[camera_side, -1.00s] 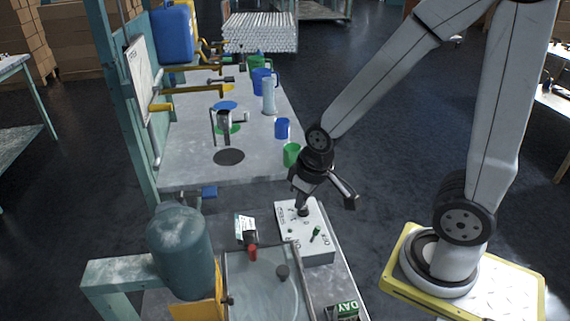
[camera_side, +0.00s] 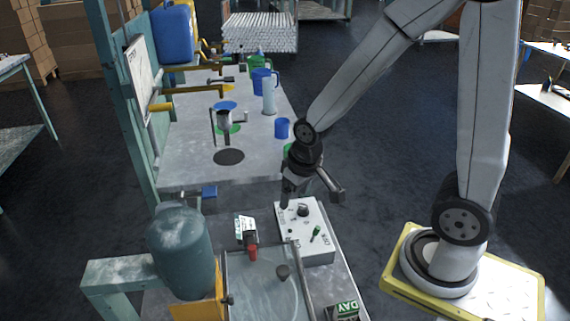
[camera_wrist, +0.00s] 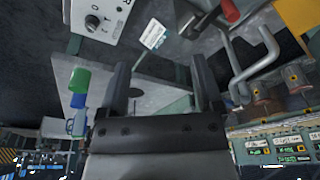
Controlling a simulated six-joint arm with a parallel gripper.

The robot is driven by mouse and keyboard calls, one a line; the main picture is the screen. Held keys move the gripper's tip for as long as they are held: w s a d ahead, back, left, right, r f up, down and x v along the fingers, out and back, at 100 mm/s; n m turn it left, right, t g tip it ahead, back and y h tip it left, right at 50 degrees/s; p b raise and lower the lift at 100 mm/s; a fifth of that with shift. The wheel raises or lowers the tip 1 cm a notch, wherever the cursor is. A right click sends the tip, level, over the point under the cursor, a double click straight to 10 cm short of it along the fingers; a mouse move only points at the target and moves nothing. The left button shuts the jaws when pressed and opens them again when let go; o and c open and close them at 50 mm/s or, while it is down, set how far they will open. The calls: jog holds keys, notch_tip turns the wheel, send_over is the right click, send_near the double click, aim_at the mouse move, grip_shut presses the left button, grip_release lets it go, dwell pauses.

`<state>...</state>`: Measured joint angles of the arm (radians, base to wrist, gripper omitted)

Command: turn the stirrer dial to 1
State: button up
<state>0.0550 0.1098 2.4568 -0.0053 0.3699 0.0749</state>
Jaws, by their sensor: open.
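The stirrer box (camera_side: 318,250) is a white control box on the near bench, with a small black dial (camera_side: 303,210) at its far end and a green-tipped switch (camera_side: 315,233) nearer. The dial also shows in the wrist view (camera_wrist: 92,22), at the upper left. Its marks are too small to read, so I cannot tell which number it points to. My gripper (camera_side: 286,203) points down just left of the dial, apart from it and above the box's left edge. In the wrist view my gripper (camera_wrist: 160,75) is open, with nothing between its fingers.
A clear-topped tray (camera_side: 262,290) and a dark green tank (camera_side: 181,245) are nearer. A blue cup (camera_side: 282,128) and a green cup (camera_wrist: 79,79) stand on the far bench.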

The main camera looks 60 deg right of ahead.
jog(key=w+d+f+m+g, duration=0.1)
jog(key=w+d+f+m, duration=0.55)
jog(key=w+d, duration=0.3)
jog(key=m+g, duration=0.2)
jog(key=m, duration=0.3)
send_over(304, 206)
jog(key=f, duration=1.1)
jog(key=shift+w+a+f, duration=0.15)
jog(key=shift+w+f, duration=0.05)
jog(key=shift+f, duration=0.2)
jog(key=shift+f, duration=0.1)
jog(key=shift+s+f, duration=0.15)
jog(key=shift+f, duration=3.65)
grip_shut()
